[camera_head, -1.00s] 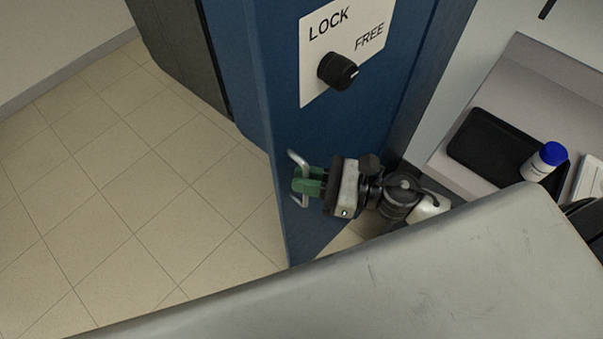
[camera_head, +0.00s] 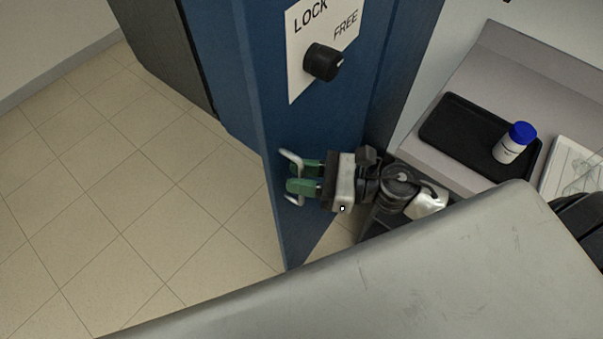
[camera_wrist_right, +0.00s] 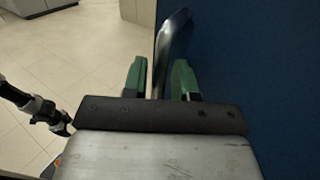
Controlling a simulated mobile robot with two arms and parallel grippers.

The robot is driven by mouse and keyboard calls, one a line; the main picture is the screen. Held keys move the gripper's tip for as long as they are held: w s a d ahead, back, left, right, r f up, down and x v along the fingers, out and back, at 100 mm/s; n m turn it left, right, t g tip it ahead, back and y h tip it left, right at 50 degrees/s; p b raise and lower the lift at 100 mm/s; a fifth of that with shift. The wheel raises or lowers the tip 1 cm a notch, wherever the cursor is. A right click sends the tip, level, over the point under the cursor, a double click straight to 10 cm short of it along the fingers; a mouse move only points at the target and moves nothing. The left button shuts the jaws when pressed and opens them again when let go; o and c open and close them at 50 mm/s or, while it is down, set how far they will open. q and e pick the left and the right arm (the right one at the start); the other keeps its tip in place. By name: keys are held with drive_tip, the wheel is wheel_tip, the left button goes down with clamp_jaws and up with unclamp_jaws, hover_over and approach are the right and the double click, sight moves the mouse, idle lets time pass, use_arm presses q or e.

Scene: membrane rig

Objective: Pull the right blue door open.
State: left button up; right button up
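The blue door (camera_head: 330,120) stands upright in the middle of the head view. It has a white LOCK/FREE plate with a black knob (camera_head: 322,62) and, lower at its left edge, a curved metal handle (camera_head: 291,160). My right gripper (camera_head: 304,180) reaches the handle from the right, its green fingers level with it. In the right wrist view the handle (camera_wrist_right: 168,45) runs between the two fingertips (camera_wrist_right: 159,80), with a narrow gap on each side. The fingers look open around it.
A pale shelf on the right holds a black tray (camera_head: 455,128) and a white bottle with a blue cap (camera_head: 515,143). A grey surface (camera_head: 400,270) fills the lower foreground. Clear tiled floor (camera_head: 130,200) lies left of the door. A dark grey cabinet (camera_head: 165,55) stands behind it.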

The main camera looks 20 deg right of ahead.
drive_tip(key=shift+o, duration=0.5)
drive_tip(key=b+v, duration=0.5)
drive_tip(key=v, duration=0.5)
drive_tip(key=shift+s+d, duration=0.25)
drive_tip(key=shift+d, duration=0.1)
